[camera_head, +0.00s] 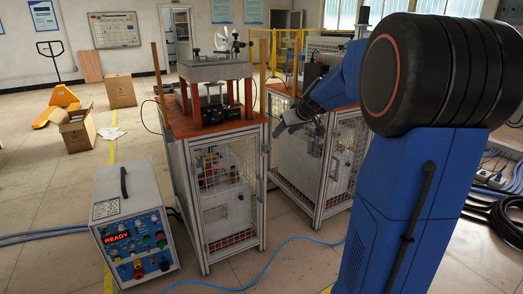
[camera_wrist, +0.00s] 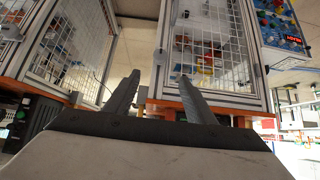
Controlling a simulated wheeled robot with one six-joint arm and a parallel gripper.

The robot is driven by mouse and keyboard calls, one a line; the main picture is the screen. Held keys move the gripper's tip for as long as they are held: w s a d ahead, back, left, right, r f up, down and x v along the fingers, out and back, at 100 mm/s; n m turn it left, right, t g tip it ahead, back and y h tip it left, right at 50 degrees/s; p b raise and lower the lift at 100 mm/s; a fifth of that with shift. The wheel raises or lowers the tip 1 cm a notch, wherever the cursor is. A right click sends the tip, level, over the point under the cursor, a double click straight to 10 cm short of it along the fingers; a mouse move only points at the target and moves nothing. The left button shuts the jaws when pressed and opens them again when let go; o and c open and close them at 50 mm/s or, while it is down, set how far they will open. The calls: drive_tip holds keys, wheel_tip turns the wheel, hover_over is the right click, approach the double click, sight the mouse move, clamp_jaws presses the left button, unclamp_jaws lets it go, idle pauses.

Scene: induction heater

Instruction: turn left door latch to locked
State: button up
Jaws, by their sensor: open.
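The left cabinet (camera_head: 222,200) has a wire-mesh door in a grey metal frame. A small grey fitting (camera_head: 265,148) on its right front post looks like the door latch; its turn position is too small to tell. In the wrist view, which looks upside down, this cabinet's mesh door (camera_wrist: 215,45) fills the right half, and a small dark fitting (camera_wrist: 158,52) shows on its left post. My gripper (camera_head: 283,127) is in front of the gap between the two cabinets, to the right of the fitting and apart from it. Its two fingers (camera_wrist: 160,88) are spread and empty.
A second mesh cabinet (camera_head: 335,165) stands to the right, behind my arm. A control box reading READY (camera_head: 132,235) stands on the floor at left front. A blue hose (camera_head: 270,262) crosses the floor in front. Cardboard boxes (camera_head: 77,132) lie farther back left.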

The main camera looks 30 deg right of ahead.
sight(268, 148)
drive_tip(key=x, duration=1.7)
drive_tip(key=shift+w+f, duration=0.1)
drive_tip(key=shift+w, duration=0.05)
drive_tip(key=shift+c, duration=0.6)
drive_tip(key=c, duration=0.9)
